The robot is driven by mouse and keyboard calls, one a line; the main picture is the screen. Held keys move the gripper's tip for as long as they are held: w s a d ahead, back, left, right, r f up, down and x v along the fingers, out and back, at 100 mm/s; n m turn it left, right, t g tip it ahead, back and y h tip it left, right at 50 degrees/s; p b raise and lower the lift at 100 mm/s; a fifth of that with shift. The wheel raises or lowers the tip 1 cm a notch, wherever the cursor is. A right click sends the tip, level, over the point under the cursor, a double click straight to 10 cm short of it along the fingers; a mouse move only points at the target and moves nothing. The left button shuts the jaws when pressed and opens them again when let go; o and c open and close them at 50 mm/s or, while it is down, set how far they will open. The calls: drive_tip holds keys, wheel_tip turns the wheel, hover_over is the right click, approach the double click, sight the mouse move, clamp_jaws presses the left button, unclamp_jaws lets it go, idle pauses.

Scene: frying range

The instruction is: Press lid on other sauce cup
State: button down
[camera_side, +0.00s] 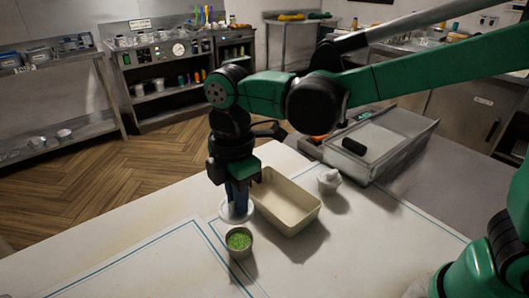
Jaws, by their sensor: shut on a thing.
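My gripper (237,200) points straight down, its blue fingers shut on a pale, round, see-through lid (232,216). The lid is just left of the beige tub and behind the open cup in the picture. I cannot tell whether the lid touches anything beneath it. A small metal-grey sauce cup (239,243) full of green bits stands open and upright on the white table, in front of the lid. A small white item (328,181), its details unclear, sits to the right of the tub.
An empty-looking beige rectangular tub (300,219) stands close to the right of my gripper. A metal tray unit (395,150) with a black handle-like piece is behind to the right. The white table (120,262) is clear at front left, marked with blue lines.

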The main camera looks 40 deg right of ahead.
drive_tip(key=shift+f, duration=3.1)
drive_tip(key=shift+f, duration=0.15)
drive_tip(key=shift+c, duration=1.4)
unclamp_jaws()
drive_tip(key=shift+r, duration=3.5)
drive_tip(key=shift+c, duration=0.3)
